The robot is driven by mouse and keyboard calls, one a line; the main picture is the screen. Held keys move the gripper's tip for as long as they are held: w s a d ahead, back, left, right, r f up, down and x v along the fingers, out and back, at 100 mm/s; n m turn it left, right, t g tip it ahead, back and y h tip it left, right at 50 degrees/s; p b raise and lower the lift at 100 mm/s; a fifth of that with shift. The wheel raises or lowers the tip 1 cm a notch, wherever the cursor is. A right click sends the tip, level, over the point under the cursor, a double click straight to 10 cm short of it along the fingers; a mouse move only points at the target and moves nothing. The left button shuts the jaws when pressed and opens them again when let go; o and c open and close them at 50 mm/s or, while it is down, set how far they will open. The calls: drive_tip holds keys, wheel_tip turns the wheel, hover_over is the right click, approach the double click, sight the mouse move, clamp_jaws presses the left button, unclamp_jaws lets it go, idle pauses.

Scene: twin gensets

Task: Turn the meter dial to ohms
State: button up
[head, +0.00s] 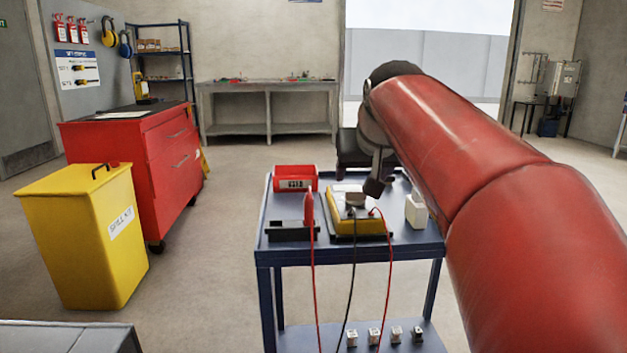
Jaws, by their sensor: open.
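Red and black leads run from the meter down over the cart's front edge. My gripper (375,187) is open, with its dark fingers just above and behind the dial, at the meter's far right. My red arm comes in from the right. I cannot tell whether a finger touches the dial.
On the blue cart (400,246) are a red bin (294,180), a black holder (290,231), a red probe (309,207) and a white block (416,211). A yellow bin (80,235) and red tool chest (130,150) stand left. Floor between is clear.

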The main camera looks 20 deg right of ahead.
sight(356, 190)
drive_tip(key=x, duration=0.7)
drive_tip(key=shift+d+f, duration=0.15)
drive_tip(key=c, duration=1)
